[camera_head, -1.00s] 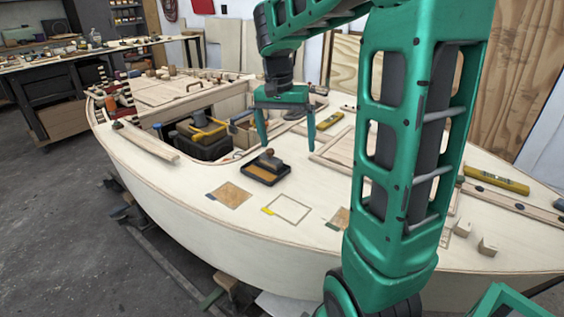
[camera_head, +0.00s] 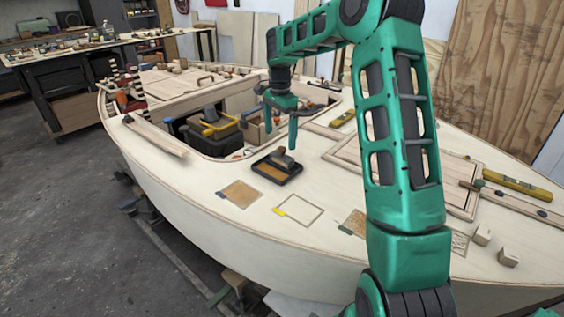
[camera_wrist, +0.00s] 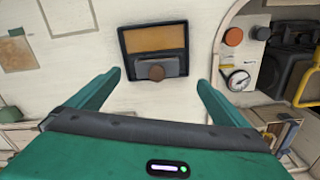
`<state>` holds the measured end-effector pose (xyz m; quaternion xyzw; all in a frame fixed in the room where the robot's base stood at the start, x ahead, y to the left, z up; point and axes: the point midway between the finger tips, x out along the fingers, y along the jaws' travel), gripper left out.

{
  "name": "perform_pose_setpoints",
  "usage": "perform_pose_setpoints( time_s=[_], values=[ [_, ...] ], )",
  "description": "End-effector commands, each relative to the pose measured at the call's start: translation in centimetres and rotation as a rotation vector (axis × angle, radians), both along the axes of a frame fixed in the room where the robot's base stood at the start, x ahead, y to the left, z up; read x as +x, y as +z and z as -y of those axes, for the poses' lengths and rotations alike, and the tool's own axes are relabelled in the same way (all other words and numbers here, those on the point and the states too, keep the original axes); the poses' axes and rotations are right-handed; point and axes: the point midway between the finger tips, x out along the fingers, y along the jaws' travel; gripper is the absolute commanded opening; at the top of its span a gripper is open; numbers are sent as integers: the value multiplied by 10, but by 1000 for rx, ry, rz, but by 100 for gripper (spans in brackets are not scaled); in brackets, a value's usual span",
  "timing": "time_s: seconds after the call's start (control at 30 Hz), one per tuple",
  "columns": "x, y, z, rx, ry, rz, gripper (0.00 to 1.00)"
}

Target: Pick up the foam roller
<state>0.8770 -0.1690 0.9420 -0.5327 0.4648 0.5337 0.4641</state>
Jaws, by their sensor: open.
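A shallow black tray (camera_head: 259,172) with an amber-brown bottom sits on the pale deck, beside the cockpit opening. A grey piece with a round brown wooden knob, apparently the foam roller (camera_head: 283,160), rests at one side of the tray. In the wrist view the tray (camera_wrist: 124,45) is upper centre, and the roller (camera_wrist: 172,67) lies along its near edge with the knob toward me. My gripper (camera_head: 280,140) is open and empty above the deck by the tray. In the wrist view its fingertips (camera_wrist: 159,77) are spread wide on either side of the knob, touching nothing.
The cockpit opening holds a black box with a yellow handle (camera_head: 218,128). In the wrist view a round gauge (camera_wrist: 239,80) and an orange cap (camera_wrist: 233,37) lie right of the tray. Flat squares (camera_head: 240,193) mark the deck in front. A yellow level (camera_head: 517,185) lies right.

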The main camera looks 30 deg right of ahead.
Motion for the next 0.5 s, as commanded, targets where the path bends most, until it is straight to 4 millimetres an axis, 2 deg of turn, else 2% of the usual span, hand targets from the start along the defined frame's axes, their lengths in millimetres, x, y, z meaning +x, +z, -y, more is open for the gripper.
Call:
perform_pose_setpoints(
  time_s=[0.1,0.27,0.5],
  values=[
    [0,-13,0,0,0,-1,99],
    [-1,-21,0,0,0,-1,99],
    [-4,-53,3,1,2,-3,99]
  ],
)
